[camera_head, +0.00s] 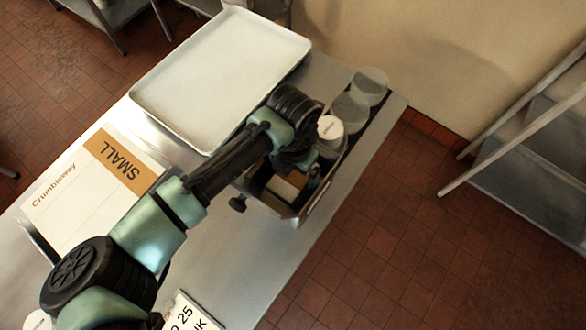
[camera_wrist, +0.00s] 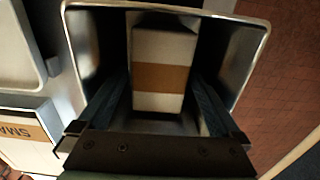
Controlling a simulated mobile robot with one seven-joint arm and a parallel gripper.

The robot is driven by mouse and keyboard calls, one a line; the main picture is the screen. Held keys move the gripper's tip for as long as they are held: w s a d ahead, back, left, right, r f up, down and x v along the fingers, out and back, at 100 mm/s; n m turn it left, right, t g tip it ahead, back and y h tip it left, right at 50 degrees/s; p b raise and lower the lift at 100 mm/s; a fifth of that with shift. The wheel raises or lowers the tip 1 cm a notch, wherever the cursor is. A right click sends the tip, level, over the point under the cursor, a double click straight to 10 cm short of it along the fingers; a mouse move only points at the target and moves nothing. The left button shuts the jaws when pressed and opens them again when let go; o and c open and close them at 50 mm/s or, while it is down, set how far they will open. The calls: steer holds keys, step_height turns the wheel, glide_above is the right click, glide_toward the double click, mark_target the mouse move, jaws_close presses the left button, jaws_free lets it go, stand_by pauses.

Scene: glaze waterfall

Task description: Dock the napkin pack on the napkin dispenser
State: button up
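The napkin dispenser (camera_head: 296,219) is an open-topped metal box near the table's right edge. Its shiny rim (camera_wrist: 260,40) frames the wrist view. The napkin pack (camera_wrist: 160,78), white with a brown band, is inside the box, near the middle. A pale part of it (camera_head: 284,189) shows in the head view, partly covered by my arm. My gripper (camera_wrist: 162,88) is over the box with its fingers reaching in, one on each side of the pack. The fingers are apart, with dark gaps between them and the pack. The pack's underside is hidden.
A large pale tray (camera_head: 220,75) lies behind on the metal table. A "SMALL" box or card (camera_head: 90,190) lies at left. Clear containers (camera_head: 369,86) and a white-lidded cup (camera_head: 330,128) stand beyond the dispenser. A metal rack (camera_head: 535,150) stands at right, past open floor.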

step_height(320, 180, up, 12)
steer(key=b, duration=0.2)
steer(key=shift+r, duration=0.2)
stand_by(0.6)
